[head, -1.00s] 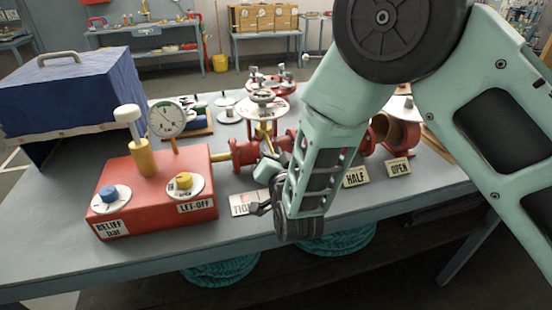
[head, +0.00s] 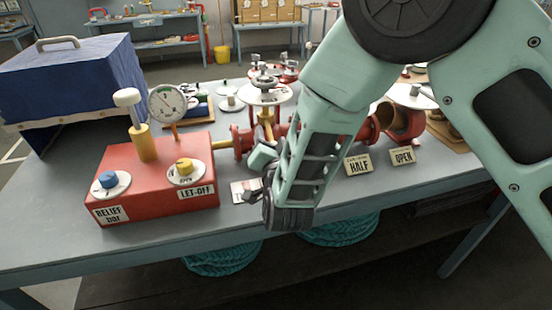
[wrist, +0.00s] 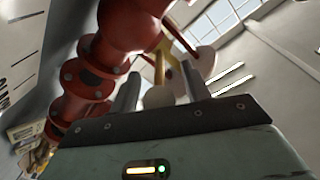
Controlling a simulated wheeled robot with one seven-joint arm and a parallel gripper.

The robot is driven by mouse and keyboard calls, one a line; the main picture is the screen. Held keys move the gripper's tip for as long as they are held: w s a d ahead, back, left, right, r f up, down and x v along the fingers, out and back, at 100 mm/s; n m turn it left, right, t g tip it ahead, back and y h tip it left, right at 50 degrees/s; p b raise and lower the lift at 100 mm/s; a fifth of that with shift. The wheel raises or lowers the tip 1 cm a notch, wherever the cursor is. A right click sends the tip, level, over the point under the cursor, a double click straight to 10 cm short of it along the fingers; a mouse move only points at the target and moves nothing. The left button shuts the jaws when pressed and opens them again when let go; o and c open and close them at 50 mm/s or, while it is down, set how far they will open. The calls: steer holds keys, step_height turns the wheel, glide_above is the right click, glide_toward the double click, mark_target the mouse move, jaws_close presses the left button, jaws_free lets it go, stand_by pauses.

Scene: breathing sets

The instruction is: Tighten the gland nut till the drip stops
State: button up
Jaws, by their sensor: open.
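The red valve (head: 245,140) stands in a red pipe line on the bench, with a handwheel on top and a yellow brass yoke (head: 266,120) below it. The gland nut cannot be made out clearly; it is small or hidden behind my arm. No drip can be seen. My gripper (head: 258,178) is open and empty, low in front of the valve. In the wrist view, the two fingers of my gripper (wrist: 160,92) stand apart. The brass stem or yoke (wrist: 160,70) appears beyond and between them, with red pipe flanges (wrist: 95,75) to the left.
A red pump box (head: 150,190) with a pressure gauge (head: 167,103) and blue and yellow knobs stands left of my gripper. HALF (head: 358,165) and OPEN (head: 403,156) signs stand right of my arm. A blue covered case (head: 70,85) is at back left.

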steer(key=s+d+b, duration=0.2)
steer(key=s+b, duration=0.3)
steer(key=s, duration=1.1)
steer(key=shift+s+d, duration=0.35)
steer(key=s+a+f+n+g+y, duration=0.1)
steer(key=s+f+n+g+y, duration=0.25)
steer(key=n+g, duration=0.55)
steer(key=s+d+r+n+g+h, duration=0.2)
steer(key=s+d+g+h, duration=0.3)
steer(key=s+d+g, duration=0.3)
steer(key=s+d+n, duration=0.1)
steer(key=s+d, duration=0.2)
steer(key=d, duration=0.3)
steer(key=shift+s+d+r+n+g+h, duration=0.2)
steer(key=shift+s+n+g+h, duration=0.05)
steer(key=shift+n+g+h, duration=0.15)
stand_by(3.3)
